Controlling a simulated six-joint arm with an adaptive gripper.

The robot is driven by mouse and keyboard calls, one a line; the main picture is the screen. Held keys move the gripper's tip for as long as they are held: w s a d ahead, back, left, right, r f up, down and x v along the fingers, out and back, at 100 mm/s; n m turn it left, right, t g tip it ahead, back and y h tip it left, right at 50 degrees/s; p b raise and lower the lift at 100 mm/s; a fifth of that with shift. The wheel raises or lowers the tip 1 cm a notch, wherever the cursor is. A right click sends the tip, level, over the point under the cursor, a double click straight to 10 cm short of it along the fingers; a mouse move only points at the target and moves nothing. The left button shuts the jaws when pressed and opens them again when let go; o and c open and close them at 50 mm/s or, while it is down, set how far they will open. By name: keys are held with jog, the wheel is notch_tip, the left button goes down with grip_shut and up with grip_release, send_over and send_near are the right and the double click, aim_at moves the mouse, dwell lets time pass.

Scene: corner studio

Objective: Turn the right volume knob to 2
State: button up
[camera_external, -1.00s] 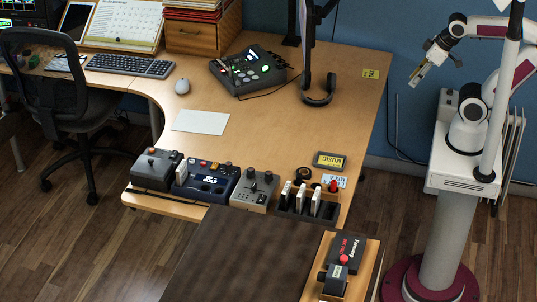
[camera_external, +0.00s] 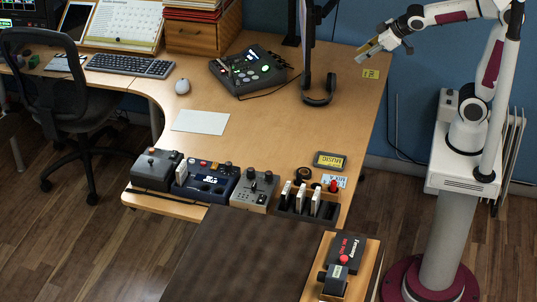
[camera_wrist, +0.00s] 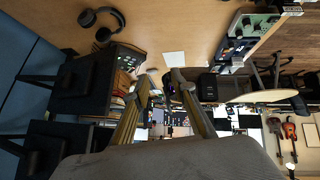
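My gripper (camera_external: 366,53) is raised in the air at the upper right, near the back right edge of the desk. In the wrist view its two fingers (camera_wrist: 161,78) are apart with nothing held between them. A small grey box with knobs (camera_external: 254,187) stands on the front part of the desk, well away from my gripper. Its knob markings are too small to read, and I cannot tell for sure which knob is the right volume knob. A dark console (camera_external: 250,72) with lit buttons is at the back of the desk.
A monitor and headphones (camera_external: 318,98) stand near my gripper.

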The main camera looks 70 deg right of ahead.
jog(key=w+a+f+n+t+y, duration=0.1)
jog(key=w+a+f+n, duration=0.15)
jog(key=w, duration=0.65)
jog(key=w+a+f+n+t+y, duration=0.1)
jog(key=w+a+f+y, duration=0.15)
jog(key=w, duration=0.55)
jog(key=w+a+f+n+t+y, duration=0.1)
jog(key=w+a+f+n, duration=0.2)
jog(key=w, duration=0.6)
jog(key=n+g+y, duration=0.4)
jog(key=y, duration=0.4)
send_near(253, 168)
jog(key=x, duration=0.3)
jog(key=shift+f+m, duration=0.15)
jog(key=shift+m, duration=0.1)
jog(key=shift+w, duration=0.15)
jog(key=shift+x, duration=3.8)
